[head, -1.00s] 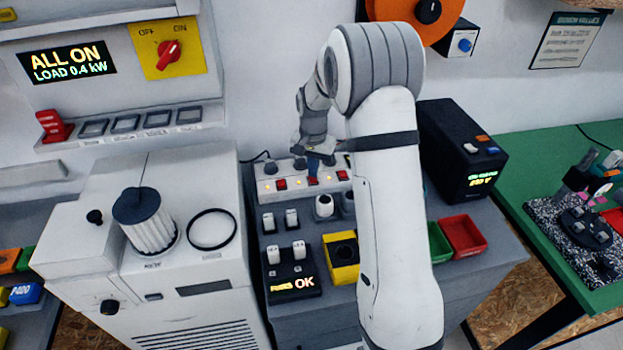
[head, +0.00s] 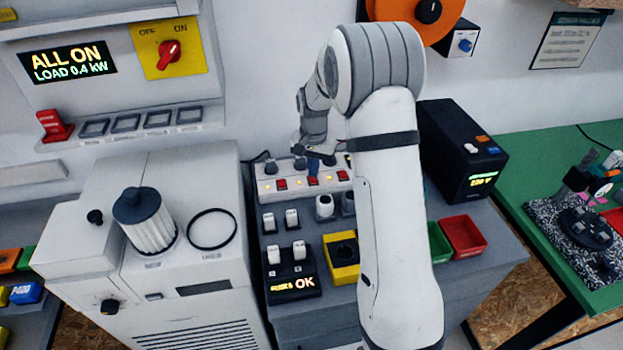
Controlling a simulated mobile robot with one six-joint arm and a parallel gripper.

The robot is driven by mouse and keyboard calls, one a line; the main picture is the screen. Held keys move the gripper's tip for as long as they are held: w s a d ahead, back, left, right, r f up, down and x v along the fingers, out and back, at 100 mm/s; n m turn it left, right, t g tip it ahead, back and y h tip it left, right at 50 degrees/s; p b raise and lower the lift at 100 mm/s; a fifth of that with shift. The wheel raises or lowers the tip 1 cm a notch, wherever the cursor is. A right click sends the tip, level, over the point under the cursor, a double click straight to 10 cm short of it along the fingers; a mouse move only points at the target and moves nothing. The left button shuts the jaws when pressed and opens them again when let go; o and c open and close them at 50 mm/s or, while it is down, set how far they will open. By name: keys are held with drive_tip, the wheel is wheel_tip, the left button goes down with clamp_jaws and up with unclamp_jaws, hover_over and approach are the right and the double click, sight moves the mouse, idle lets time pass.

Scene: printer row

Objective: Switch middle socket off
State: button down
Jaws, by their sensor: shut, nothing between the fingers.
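A white power strip (head: 265,190) lies at the back of the grey cabinet top, with three red rocker switches in a row and small lit yellow lamps beside them. The middle red switch (head: 312,181) shows just below my gripper (head: 313,168). The left red switch (head: 281,184) and the right red switch (head: 343,176) are in plain view. My gripper is shut and empty, pointing down over the strip's middle socket area and hiding part of it. I cannot tell whether it touches the strip or which way the middle rocker is tilted.
A black power unit (head: 462,150) stands right of my arm. Nearer lie white plugs (head: 325,206), a yellow box (head: 341,272), a black "OK" box (head: 293,285) and a red bin (head: 463,236). The wall panel (head: 67,62) reads "ALL ON, LOAD 0.4 kW".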

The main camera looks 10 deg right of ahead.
sight(313, 180)
drive_tip(key=shift+f+b, duration=0.65)
drive_tip(key=shift+f, duration=0.25)
idle(0.7)
drive_tip(key=shift+r, duration=0.1)
drive_tip(key=shift+r+p, duration=2.05)
drive_tip(key=shift+r, duration=1.4)
drive_tip(key=s+r+n+t, duration=0.2)
drive_tip(key=s+r+n, duration=0.1)
drive_tip(key=s+r, duration=1.05)
drive_tip(key=s+n+t+b, duration=0.1)
drive_tip(key=s+n, duration=0.2)
drive_tip(key=s, duration=1.5)
drive_tip(key=shift+f, duration=0.15)
